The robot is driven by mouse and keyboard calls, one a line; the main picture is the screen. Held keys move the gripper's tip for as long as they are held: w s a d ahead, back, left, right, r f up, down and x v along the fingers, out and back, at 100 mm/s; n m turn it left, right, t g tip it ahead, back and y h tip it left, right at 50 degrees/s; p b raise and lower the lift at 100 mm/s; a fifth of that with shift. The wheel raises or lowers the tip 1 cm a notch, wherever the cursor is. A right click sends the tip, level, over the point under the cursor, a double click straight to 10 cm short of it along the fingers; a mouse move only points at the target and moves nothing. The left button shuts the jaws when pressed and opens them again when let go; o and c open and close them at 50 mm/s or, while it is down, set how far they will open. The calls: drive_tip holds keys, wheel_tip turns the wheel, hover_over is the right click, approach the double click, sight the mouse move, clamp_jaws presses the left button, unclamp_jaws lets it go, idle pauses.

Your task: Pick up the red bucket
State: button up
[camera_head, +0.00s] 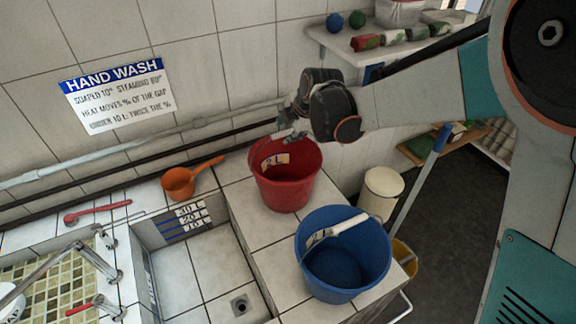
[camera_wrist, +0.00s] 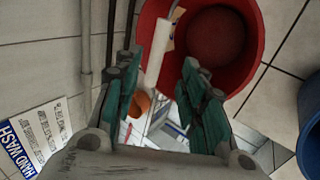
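The red bucket (camera_head: 287,185) stands upright on the tiled ledge beside the sink, with a "2 L" label on it. In the wrist view the red bucket (camera_wrist: 249,30) fills the upper right, seen from above, and looks empty. Its white handle grip (camera_wrist: 158,58) shows between my finger pads. My gripper (camera_head: 297,120) is over the back rim of the bucket. In the wrist view my gripper (camera_wrist: 160,68) is open, with gaps on both sides of the handle grip. I cannot tell how deep the grip sits between the fingers.
A blue bucket (camera_head: 343,279) stands in front of the red one on the ledge. An orange dipper (camera_head: 179,184) lies left, behind the sink basin (camera_head: 193,268). Pipes (camera_head: 150,149) run along the wall close to my gripper. A shelf (camera_head: 345,45) is above right.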

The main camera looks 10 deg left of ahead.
sight(284, 132)
drive_tip(key=shift+w+b+x, duration=0.2)
drive_tip(key=shift+b+x, duration=0.2)
drive_tip(key=shift+x, duration=2.75)
drive_tip(key=shift+a+r, duration=0.15)
clamp_jaws()
